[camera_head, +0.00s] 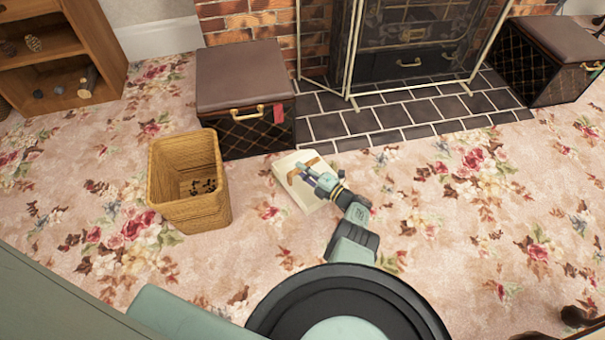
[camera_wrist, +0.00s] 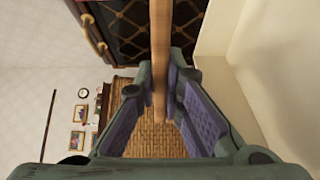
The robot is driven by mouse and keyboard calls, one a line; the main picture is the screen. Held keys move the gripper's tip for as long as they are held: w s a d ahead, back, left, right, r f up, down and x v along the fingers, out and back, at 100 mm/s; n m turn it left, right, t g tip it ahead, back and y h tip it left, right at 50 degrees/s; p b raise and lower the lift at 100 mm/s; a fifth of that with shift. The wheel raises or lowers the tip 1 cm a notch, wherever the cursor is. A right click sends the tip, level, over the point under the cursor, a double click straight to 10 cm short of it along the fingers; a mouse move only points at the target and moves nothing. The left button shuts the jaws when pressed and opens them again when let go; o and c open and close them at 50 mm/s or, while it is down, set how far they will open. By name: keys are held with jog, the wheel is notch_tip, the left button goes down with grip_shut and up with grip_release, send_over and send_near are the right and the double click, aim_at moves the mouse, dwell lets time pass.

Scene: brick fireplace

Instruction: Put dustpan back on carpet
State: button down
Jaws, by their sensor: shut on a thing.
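The cream dustpan (camera_head: 290,173) with a brown wooden handle (camera_head: 305,166) is near the middle of the head view, over the carpet (camera_head: 440,230) in front of the hearth. My gripper (camera_head: 308,174) is shut on the handle. In the wrist view, the handle (camera_wrist: 160,45) runs between the two purple-padded fingers, and the pale pan (camera_wrist: 265,75) fills the right side. I cannot tell whether the pan touches the carpet or hangs just above it. Part of it is hidden by my gripper.
A wicker basket (camera_head: 187,216) with small dark things inside stands left of the dustpan. A cushioned chest (camera_head: 245,90) stands behind it, beside the dark tiled hearth (camera_head: 390,119). A wooden shelf (camera_head: 55,60) is far left, another chest (camera_head: 555,60) far right. The carpet to the right is open.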

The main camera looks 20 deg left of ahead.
jog(key=shift+f, duration=0.35)
jog(key=c, duration=1.7)
grip_release()
jog(key=shift+r, duration=0.1)
jog(key=shift+r, duration=0.15)
jog(key=p+v, duration=0.2)
jog(key=v, duration=1)
jog(key=shift+p, duration=0.35)
